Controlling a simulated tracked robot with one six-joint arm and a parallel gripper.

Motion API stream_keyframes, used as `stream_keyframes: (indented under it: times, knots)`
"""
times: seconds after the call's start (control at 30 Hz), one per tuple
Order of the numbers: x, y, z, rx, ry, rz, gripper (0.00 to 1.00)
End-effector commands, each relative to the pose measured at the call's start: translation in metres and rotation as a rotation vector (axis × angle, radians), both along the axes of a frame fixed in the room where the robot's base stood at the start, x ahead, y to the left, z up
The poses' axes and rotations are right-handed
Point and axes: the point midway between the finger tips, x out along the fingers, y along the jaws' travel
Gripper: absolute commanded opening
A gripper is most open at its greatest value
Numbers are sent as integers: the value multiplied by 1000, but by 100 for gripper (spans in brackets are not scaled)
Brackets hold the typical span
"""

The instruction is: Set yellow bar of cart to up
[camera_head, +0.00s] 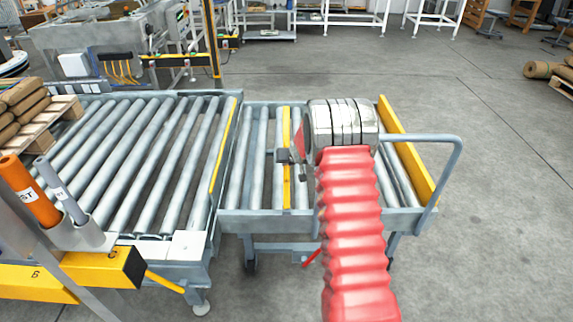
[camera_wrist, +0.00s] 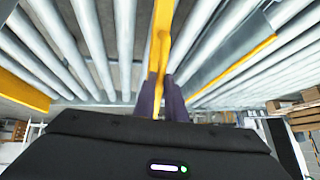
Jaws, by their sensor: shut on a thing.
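The cart (camera_head: 400,214) is a grey roller cart with a looped handle at its right end. Its narrow yellow bar (camera_head: 286,190) runs front to back between the rollers, left of my arm. In the wrist view the yellow bar (camera_wrist: 163,30) runs straight away between my two dark fingers. My gripper (camera_head: 286,156) is at the bar's middle, partly hidden by my silver wrist and red arm sleeve. In the wrist view my gripper (camera_wrist: 162,88) is shut on the bar. I cannot tell clearly how high the bar stands above the rollers.
A wide yellow end plate (camera_head: 408,150) closes the cart's right side. Orange and grey tubes (camera_head: 30,190) stand at left.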

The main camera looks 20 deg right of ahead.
Motion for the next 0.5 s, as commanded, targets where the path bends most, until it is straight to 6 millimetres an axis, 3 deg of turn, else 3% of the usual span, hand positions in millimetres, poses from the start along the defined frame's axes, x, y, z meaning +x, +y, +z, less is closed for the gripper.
stream_keyframes:
  times: [0.3, 0.33, 0.5]
  knots:
    - [3, 2, 3, -6, -5, 2, 0]
    - [3, 2, 3, -6, -5, 2, 13]
    - [3, 3, 2, -5, -2, 4, 25]
